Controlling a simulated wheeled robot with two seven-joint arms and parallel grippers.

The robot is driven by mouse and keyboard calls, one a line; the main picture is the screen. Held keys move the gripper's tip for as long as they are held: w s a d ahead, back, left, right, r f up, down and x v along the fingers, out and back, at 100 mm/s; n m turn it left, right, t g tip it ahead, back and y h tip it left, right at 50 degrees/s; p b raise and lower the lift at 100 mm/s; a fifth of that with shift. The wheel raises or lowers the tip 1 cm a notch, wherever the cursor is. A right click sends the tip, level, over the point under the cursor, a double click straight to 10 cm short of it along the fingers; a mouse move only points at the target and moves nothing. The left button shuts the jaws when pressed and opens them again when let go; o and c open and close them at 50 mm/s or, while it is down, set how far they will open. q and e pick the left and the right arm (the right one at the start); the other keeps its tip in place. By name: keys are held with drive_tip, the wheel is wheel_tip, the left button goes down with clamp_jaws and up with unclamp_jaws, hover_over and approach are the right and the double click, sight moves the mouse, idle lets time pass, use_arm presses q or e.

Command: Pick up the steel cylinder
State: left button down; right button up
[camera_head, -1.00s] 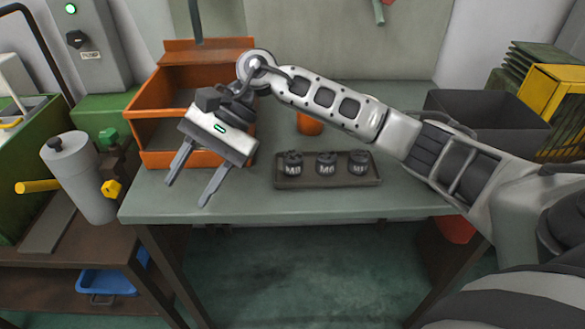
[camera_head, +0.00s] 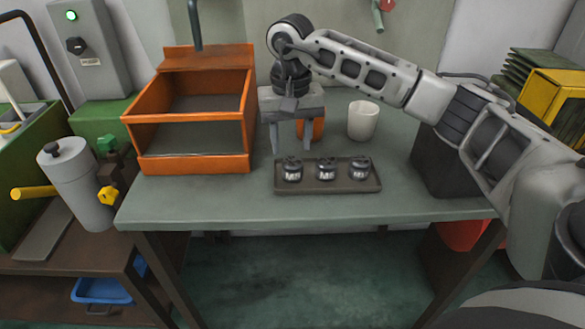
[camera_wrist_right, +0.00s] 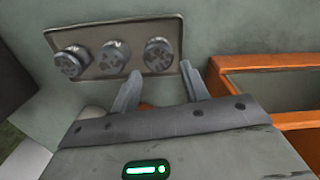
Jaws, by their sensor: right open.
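No thing is marked as the steel cylinder. Three small dark metal round pieces with white labels stand in a row on a shallow grey tray (camera_head: 330,187): the left one (camera_head: 292,170), the middle one (camera_head: 326,169) and the right one (camera_head: 360,168). A large grey cylinder (camera_head: 78,190) with a black knob stands at the far left. My right gripper (camera_head: 291,150) is open and empty, pointing down just behind the left piece. In the right wrist view its fingers (camera_wrist_right: 160,72) are apart near the tray edge (camera_wrist_right: 112,72). My left gripper is not in view.
An orange open-fronted bin (camera_head: 195,163) stands left of my right gripper. A white cup (camera_head: 362,121) and a partly hidden orange object (camera_head: 318,128) are behind the tray. A dark box (camera_head: 440,165) is at right. The table's front strip (camera_head: 250,205) is clear.

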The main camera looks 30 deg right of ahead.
sight(293, 161)
drive_tip(key=shift+s+a+f+p, duration=0.1)
drive_tip(key=shift+s+f+p, duration=0.15)
drive_tip(key=shift+f, duration=1.25)
drive_tip(key=shift+s+f+p, duration=0.1)
drive_tip(key=shift+f+p, duration=0.1)
drive_tip(key=shift+f, duration=1.25)
drive_tip(key=c, duration=0.8)
